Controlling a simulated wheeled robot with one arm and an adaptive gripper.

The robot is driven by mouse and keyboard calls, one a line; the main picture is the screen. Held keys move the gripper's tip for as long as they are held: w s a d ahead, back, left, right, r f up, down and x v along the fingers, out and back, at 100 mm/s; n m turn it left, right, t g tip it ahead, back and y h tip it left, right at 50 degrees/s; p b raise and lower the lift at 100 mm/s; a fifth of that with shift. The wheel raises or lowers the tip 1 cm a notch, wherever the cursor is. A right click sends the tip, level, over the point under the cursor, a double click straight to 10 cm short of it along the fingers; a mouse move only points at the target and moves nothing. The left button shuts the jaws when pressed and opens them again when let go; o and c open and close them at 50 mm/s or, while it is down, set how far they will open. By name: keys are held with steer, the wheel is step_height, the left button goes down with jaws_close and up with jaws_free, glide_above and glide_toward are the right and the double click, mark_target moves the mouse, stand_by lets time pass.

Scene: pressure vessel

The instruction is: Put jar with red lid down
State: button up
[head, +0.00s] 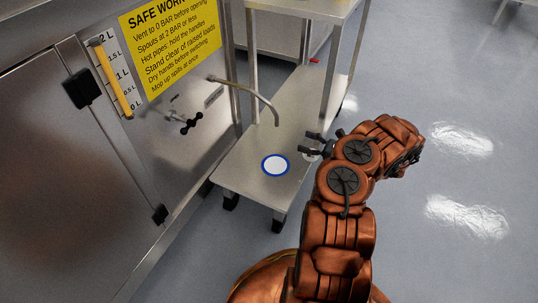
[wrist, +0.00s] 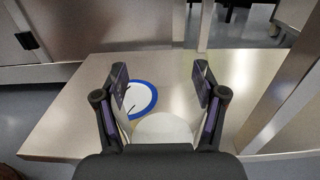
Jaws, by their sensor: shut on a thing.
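My gripper (head: 313,144) is over the right side of the low steel shelf, right of a white disc with a blue rim (head: 275,165). In the wrist view my gripper (wrist: 160,84) has its fingers apart around a pale, round-edged thing (wrist: 163,130), which I take to be the jar. A pale bit of it (head: 311,156) shows beside the fingers in the head view. No red lid shows on it. The disc lies just beyond it in the wrist view (wrist: 140,97). I cannot tell whether the jar touches the shelf.
The steel shelf (head: 245,178) has bare room around the disc. A bent spout (head: 258,97) reaches over it from the vessel panel, beside a black-handled valve (head: 184,122). Upright posts (head: 330,85) stand behind my gripper. A small red thing (head: 315,61) is at the back.

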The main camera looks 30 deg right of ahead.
steer(key=w+a+f+b, duration=0.1)
steer(key=w+a+b, duration=0.1)
steer(key=a, duration=0.2)
steer(key=w+a+f+b, duration=0.2)
steer(key=a, duration=0.2)
steer(key=w+a+f+b, duration=0.2)
steer(key=w+a, duration=0.1)
steer(key=a, duration=0.1)
steer(key=shift+r, duration=0.1)
steer(key=o, duration=1.3)
steer(key=shift+o, duration=0.2)
